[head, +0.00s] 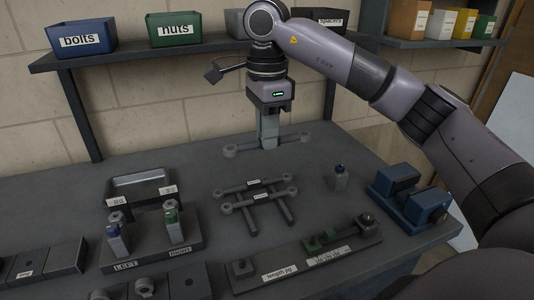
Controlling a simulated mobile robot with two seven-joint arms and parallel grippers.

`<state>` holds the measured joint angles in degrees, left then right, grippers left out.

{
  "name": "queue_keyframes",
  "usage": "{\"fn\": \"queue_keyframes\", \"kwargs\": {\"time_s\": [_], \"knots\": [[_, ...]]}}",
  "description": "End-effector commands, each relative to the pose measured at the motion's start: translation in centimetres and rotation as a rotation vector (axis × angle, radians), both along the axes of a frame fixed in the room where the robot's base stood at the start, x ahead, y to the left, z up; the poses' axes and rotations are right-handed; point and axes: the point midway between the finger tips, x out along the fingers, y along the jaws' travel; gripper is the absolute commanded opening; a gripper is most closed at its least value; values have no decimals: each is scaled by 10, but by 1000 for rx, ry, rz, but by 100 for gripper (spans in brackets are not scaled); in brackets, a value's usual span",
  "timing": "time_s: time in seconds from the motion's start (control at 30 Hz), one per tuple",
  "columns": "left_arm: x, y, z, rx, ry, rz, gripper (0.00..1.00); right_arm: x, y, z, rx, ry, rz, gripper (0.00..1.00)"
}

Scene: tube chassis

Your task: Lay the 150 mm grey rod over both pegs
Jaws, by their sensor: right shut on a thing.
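My right gripper (268,143) points down above the back of the bench. It is shut on the middle of a grey rod (295,139) with a round eye at each end. The rod is roughly level, running left to right, and looks clear of the other parts. In front of it, two labelled grey rods (278,181) lie across two darker tubes (249,222). The length jig (300,266) at the front has an upright at its left end and a round-topped upright at its right. I cannot tell which uprights are the pegs. My left gripper is not in view.
A stand marked LEFT and RIGHT (150,257) holds blue- and green-banded items. Behind it is a metal tray (140,185). A small bottle (340,179) and a blue clamp-like fixture (410,198) are at right. Shelf bins (82,38) are above. The bench (60,200) is bare at back left.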

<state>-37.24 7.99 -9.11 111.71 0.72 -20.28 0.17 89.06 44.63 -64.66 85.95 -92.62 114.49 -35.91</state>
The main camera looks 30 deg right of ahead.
Motion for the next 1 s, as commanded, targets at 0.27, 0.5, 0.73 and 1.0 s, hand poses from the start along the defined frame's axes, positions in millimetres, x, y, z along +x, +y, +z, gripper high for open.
{"fn": "queue_keyframes", "kwargs": {"time_s": [0.27, 0.5, 0.73, 1.0], "knots": [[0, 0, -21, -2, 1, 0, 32, -21, 13, -30, -18, -23, 3, 0], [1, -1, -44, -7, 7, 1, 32, -63, 33, -85, -16, -26, 3, 0], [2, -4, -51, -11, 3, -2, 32, -96, 44, -116, -5, -6, 1, 0], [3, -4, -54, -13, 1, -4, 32, -103, 46, -127, 0, 1, -2, 0]]}}
